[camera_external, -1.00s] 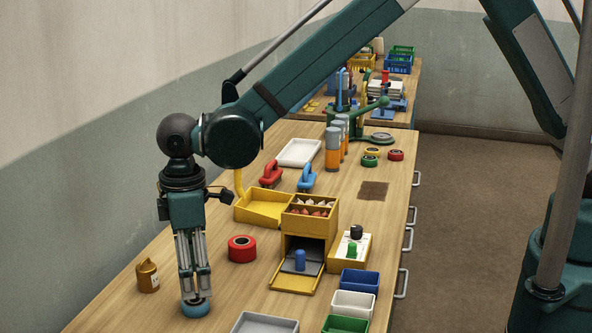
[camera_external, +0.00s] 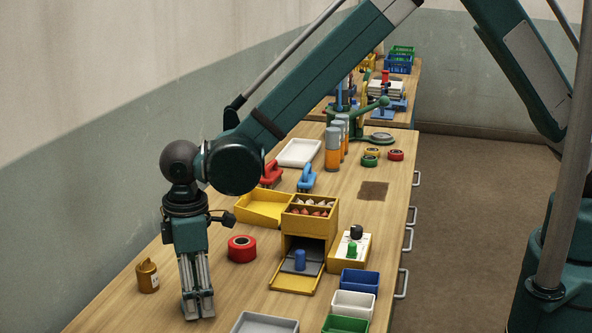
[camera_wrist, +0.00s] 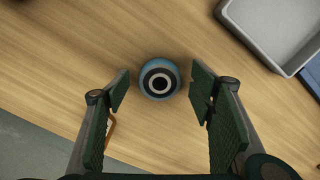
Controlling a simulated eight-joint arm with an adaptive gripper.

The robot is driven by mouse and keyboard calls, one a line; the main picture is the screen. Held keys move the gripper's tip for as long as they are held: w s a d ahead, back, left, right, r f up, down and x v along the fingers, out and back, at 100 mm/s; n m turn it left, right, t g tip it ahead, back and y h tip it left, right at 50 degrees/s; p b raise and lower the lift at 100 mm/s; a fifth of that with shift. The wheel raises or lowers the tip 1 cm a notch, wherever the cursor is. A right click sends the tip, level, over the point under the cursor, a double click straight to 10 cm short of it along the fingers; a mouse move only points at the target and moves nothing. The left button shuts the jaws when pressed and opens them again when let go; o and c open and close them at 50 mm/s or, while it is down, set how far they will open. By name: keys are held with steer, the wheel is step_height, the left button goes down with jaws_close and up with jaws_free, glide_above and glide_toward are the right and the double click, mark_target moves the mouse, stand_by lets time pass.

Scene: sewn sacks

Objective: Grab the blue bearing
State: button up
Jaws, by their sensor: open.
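In the wrist view my gripper (camera_wrist: 158,86) is open, with one finger on each side of the bearing and a visible gap at both sides. In the external view my gripper (camera_external: 198,314) points straight down, its fingertips low at the bench top. The fingers hide the bearing there.
A grey tray (camera_external: 264,324) is right of my gripper; it also shows in the wrist view (camera_wrist: 262,30). A red ring (camera_external: 242,249) and a yellow box (camera_external: 310,222) are farther back. The bench around the bearing is clear.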

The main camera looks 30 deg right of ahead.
steer(key=shift+c, duration=0.5)
steer(key=c, duration=1.1)
steer(key=shift+r, duration=0.1)
steer(key=shift+r, duration=4.9)
